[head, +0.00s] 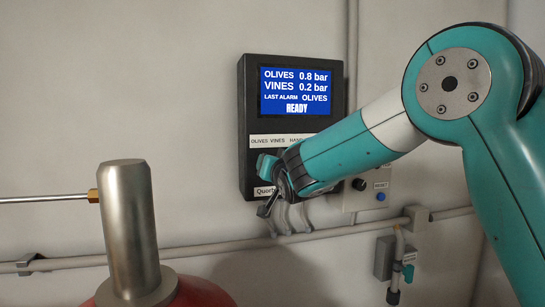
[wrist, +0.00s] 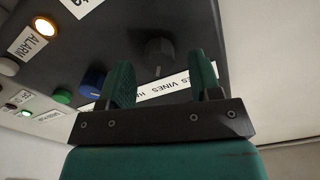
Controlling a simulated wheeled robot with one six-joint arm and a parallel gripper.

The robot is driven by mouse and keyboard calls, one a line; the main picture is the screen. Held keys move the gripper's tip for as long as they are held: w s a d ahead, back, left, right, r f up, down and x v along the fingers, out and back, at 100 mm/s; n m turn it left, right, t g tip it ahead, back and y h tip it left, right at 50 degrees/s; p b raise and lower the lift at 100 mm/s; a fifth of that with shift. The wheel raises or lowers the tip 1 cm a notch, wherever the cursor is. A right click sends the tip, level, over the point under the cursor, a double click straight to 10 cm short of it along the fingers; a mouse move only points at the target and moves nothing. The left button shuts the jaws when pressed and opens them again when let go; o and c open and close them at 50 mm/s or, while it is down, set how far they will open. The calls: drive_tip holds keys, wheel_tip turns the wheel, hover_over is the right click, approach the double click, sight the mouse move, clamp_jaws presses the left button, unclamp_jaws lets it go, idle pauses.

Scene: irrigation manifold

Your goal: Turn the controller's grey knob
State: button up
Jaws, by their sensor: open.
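The controller (head: 243,110) is a black wall box with a blue screen (head: 296,91) reading OLIVES 0.8 bar, VINES 0.2 bar, LAST ALARM OLIVES and READY. Its dark grey knob (wrist: 158,55) shows in the wrist view, beyond and between my two green fingers. My gripper (wrist: 161,68) is open, with nothing in it. Whether a finger touches the knob I cannot tell. In the head view my gripper (head: 270,168) is in front of the controller's lower part and hides the knob. A white label with VINES (wrist: 160,92) lies partly behind the fingers.
A small grey box with a RESET button (head: 381,197) is below right. A metal cylinder (head: 130,220) stands front left.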

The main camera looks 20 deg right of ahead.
drive_tip(key=shift+w, duration=0.5)
drive_tip(key=c, duration=0.9)
drive_tip(key=shift+c, duration=0.2)
